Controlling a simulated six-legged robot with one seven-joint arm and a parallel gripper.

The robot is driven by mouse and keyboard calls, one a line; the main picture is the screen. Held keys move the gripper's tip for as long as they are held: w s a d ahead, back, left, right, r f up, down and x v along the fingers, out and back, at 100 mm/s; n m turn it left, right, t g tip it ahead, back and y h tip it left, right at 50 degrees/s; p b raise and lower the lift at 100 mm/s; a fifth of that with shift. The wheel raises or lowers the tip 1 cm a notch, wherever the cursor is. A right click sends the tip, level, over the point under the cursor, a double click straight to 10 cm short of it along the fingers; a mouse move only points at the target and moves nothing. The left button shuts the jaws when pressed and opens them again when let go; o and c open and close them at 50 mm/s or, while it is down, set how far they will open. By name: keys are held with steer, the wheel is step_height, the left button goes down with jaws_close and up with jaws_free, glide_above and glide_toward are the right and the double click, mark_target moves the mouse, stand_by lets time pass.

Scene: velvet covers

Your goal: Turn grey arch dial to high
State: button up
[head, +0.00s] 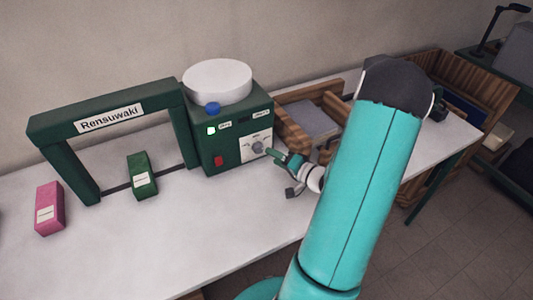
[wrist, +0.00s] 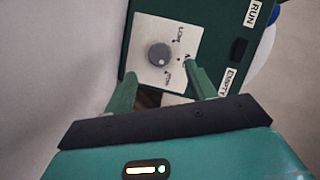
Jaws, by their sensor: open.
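The grey dial (head: 258,146) sits on a white plate on the front of the dark green box at the right end of the arch. In the wrist view the round dial (wrist: 160,54) shows ahead of my fingertips, with "LOW" printed at its upper right and other marks on its right and below, too blurred or covered to read surely. I cannot tell surely which mark it points to. My gripper (wrist: 160,72) is open and empty, its two green fingers spread either side of the dial's lower part in the picture. Contact is not visible. In the head view my gripper (head: 280,168) is close to the box front.
The green arch (head: 108,112) labelled "Rensuwaki" stands left of the box. A red switch (head: 218,161), blue button (head: 212,108) and white round top (head: 217,80) are on the box. Green (head: 142,176) and pink (head: 49,208) blocks lie left. A wooden tray (head: 292,134) stands right.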

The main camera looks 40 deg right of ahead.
steer(key=s, duration=0.5)
steer(key=s+r, duration=0.1)
steer(key=s, duration=0.1)
steer(key=shift+s+d+r, duration=0.1)
steer(key=shift+s+d, duration=0.05)
steer(key=shift+d, duration=0.1)
